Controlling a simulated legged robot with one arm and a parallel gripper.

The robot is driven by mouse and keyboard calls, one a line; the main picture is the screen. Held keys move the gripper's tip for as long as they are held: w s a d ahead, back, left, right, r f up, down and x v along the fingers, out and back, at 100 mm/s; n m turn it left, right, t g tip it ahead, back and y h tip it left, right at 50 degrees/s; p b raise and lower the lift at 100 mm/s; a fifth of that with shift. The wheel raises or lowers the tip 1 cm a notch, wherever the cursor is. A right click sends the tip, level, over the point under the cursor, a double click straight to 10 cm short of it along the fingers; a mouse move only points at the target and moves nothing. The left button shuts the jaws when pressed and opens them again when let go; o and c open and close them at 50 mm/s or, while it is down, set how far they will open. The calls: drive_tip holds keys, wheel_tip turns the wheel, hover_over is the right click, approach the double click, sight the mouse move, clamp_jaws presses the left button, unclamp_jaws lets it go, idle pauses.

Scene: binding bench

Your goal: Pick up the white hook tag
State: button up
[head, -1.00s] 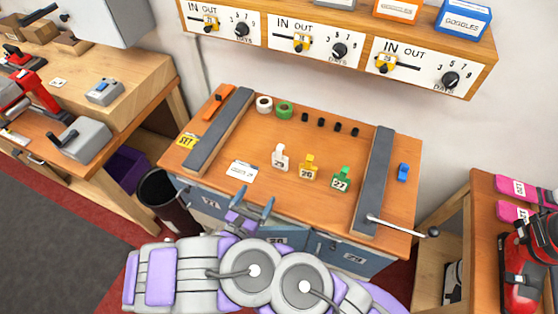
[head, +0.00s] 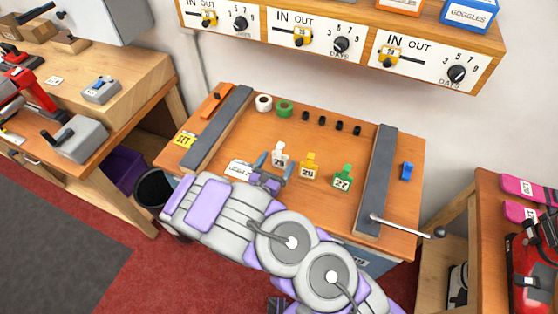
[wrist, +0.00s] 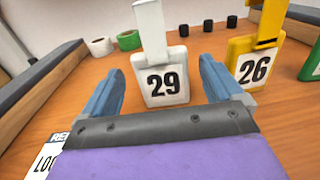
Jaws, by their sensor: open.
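The white hook tag (head: 280,156), marked 29, stands upright on the wooden bench top. In the wrist view the white hook tag (wrist: 165,78) is straight ahead, between the lines of the two blue fingers. My gripper (head: 274,168) is open and empty, its fingers on either side of the tag's lower part in the head view. In the wrist view my gripper (wrist: 165,90) shows a wide gap between the fingers. I cannot tell whether either finger touches the tag.
A yellow tag (head: 310,168) marked 26 stands close to the right, with a green tag (head: 344,177) beyond it. A white card (head: 238,171) lies left of my gripper. Grey rails (head: 375,180) edge the bench. White and green rolls (head: 264,103) and several black pegs stand behind.

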drive_tip(key=shift+x, duration=1.2)
drive_tip(key=c, duration=1)
